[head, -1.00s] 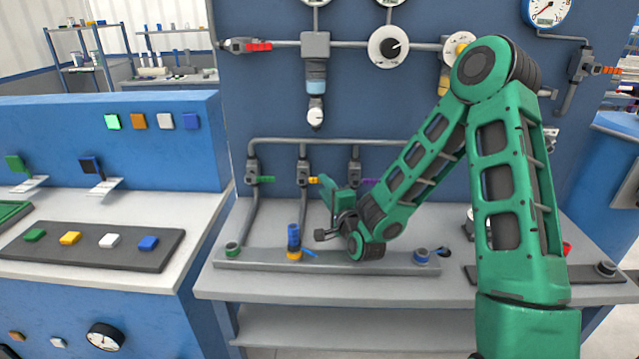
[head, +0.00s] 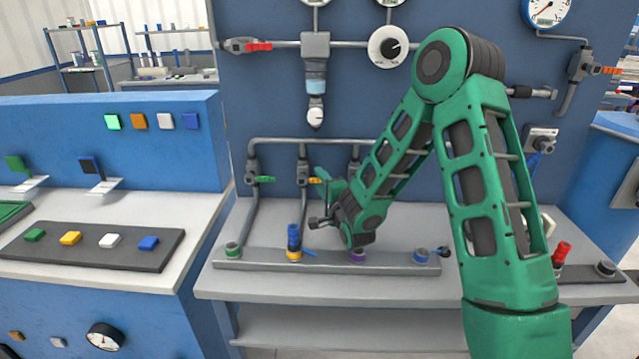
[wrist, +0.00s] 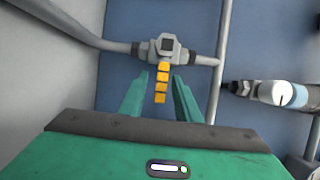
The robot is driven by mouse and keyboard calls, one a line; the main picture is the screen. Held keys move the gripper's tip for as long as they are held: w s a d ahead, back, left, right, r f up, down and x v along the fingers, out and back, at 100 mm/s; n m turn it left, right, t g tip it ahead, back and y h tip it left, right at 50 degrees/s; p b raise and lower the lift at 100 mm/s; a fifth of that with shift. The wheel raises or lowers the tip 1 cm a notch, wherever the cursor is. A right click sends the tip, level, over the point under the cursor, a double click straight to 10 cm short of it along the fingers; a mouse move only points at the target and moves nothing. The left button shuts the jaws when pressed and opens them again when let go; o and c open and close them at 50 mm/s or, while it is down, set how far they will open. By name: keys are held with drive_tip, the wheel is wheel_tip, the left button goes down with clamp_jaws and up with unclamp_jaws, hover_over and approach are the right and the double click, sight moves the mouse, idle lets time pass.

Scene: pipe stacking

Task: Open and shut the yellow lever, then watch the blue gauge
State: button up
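The yellow lever (head: 314,181) is on the middle-left valve of the back panel and sticks out to the right, crosswise to its vertical pipe. My gripper (head: 334,188) is just right of it, its fingers partly hidden by my wrist. In the wrist view, my gripper (wrist: 160,80) is open, with the segmented yellow lever (wrist: 161,84) between its two green fingers and gaps on both sides. A white dial (head: 315,116) hangs under a blue-banded cylinder; it also shows in the wrist view (wrist: 284,94).
A green lever (head: 265,179) is on the valve to the left. Below my gripper, a grey rail (head: 325,262) holds coloured fittings and an upright blue piece (head: 293,238). A white gauge (head: 546,12) is at top right. A red-topped piece (head: 562,253) stands at right.

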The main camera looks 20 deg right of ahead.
clamp_jaws()
